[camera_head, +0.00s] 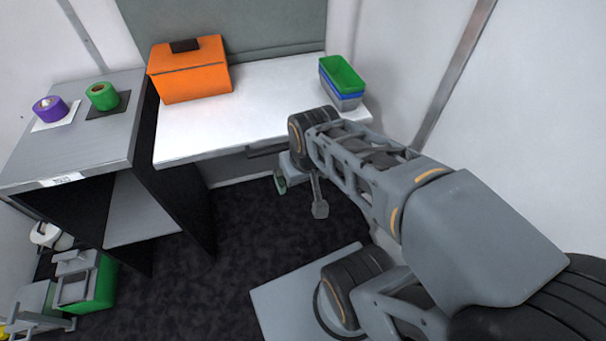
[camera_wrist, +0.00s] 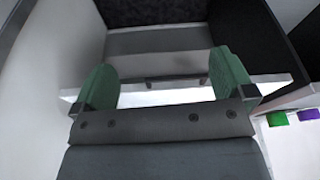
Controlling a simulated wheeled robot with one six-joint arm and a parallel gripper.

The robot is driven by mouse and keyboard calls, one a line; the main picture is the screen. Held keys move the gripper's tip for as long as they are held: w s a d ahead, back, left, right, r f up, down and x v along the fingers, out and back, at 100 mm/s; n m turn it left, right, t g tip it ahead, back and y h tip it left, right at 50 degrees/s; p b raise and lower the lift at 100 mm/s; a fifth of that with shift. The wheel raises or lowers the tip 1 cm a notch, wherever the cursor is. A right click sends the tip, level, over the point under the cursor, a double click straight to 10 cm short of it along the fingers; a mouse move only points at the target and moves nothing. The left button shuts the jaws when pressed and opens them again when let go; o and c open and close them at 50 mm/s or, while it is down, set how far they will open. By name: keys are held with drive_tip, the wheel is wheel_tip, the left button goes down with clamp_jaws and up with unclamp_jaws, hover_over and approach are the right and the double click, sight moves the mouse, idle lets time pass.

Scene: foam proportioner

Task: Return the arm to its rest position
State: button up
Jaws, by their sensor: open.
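My gripper (camera_head: 299,196) hangs in front of the white table's front edge, above the dark floor. It is open and empty. Its two green-padded fingers stand wide apart in the wrist view (camera_wrist: 166,82), with nothing between them but the background. My arm reaches in from the right side of the head view, bent at the joints, and hides part of the floor and the table's right front.
An orange box (camera_head: 192,72) and stacked green and blue bins (camera_head: 342,84) stand on the white table (camera_head: 262,95). A green crate (camera_head: 92,285) is on the floor.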

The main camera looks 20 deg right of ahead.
wheel_tip(320, 180, up, 13)
drive_tip(key=p, duration=1.1)
drive_tip(key=shift+f+t, duration=0.2)
drive_tip(key=shift+t, duration=0.1)
drive_tip(key=shift+a, duration=0.1)
